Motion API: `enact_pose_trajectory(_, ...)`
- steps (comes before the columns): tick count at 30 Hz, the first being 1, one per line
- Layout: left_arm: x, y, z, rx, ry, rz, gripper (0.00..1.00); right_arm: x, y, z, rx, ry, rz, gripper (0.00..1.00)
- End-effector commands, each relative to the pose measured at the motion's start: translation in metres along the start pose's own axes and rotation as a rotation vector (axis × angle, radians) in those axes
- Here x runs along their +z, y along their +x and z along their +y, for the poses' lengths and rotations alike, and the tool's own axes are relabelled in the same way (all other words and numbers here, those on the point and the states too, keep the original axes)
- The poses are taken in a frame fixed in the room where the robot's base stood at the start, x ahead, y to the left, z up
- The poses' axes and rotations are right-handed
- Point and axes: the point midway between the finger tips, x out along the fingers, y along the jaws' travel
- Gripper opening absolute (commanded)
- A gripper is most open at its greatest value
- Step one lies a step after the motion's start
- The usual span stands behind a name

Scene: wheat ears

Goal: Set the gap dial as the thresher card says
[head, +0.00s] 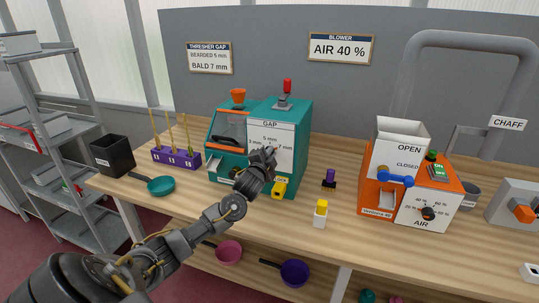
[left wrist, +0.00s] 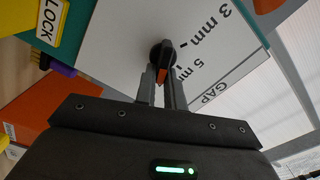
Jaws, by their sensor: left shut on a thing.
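The teal thresher (head: 225,132) stands mid-table with a white GAP panel (head: 284,133) marked 3, 5 and 7 mm. My left gripper (head: 268,158) is at this panel and hides the dial in the head view. In the left wrist view the black gap dial (left wrist: 161,54) with its orange pointer sits between the fingertips (left wrist: 162,75), which are shut on it. The pointer lies close to the 5 mm side; its exact mark is unclear. The thresher card (head: 209,58) reads bearded 5 mm, bald 7 mm. My right gripper is not in view.
A yellow LOCK piece (head: 280,187) is low on the thresher, also in the left wrist view (left wrist: 50,20). A purple rack (head: 176,157) holds wheat ears. The orange blower (head: 380,192) stands right. A purple-topped item (head: 329,179) and yellow-topped item (head: 320,213) stand between.

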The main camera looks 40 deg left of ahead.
Motion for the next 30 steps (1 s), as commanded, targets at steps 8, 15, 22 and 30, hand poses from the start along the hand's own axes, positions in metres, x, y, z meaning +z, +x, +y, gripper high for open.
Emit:
enact_pose_trajectory(8,0.0002,0.0001,-0.0003,-0.001,0.01,0.0,0.0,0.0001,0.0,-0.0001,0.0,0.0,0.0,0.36)
enact_pose_trajectory(15,0.0003,0.0,-0.0003,-0.001,0.009,0.0,0.2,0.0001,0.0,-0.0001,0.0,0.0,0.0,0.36)
enact_pose_trajectory(22,0.0002,0.0,-0.0001,0.0,0.008,0.0,0.33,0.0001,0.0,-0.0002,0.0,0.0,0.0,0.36)
enact_pose_trajectory(30,0.0011,-0.0085,0.0023,0.001,0.008,0.0,0.33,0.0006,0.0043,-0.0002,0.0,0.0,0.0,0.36)
